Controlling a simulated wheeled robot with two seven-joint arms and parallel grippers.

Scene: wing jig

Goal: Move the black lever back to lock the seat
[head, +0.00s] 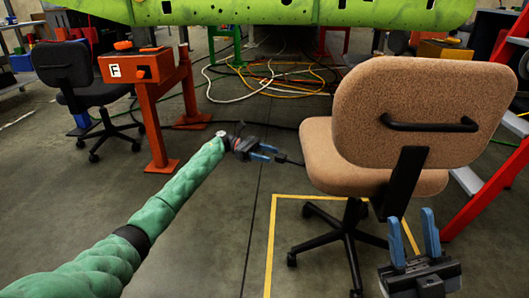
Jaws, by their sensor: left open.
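A tan office chair (410,105) stands right of centre with its backrest toward me. A short black lever (292,161) sticks out to the left from under its seat. My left gripper (273,154) is open, its blue fingers pointing right, close to the lever's outer end. I cannot tell whether they touch the lever. My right gripper (412,222) is at the lower right with its blue fingers pointing up and apart, with nothing between them. It is in front of the chair's lower back.
Yellow floor tape (272,240) marks a box around the chair base. An orange stand (150,95) and a dark chair (75,75) stand at the left. Red ladder rails (490,190) are at the right. Cables (265,80) lie on the floor behind, below a green wing (270,10).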

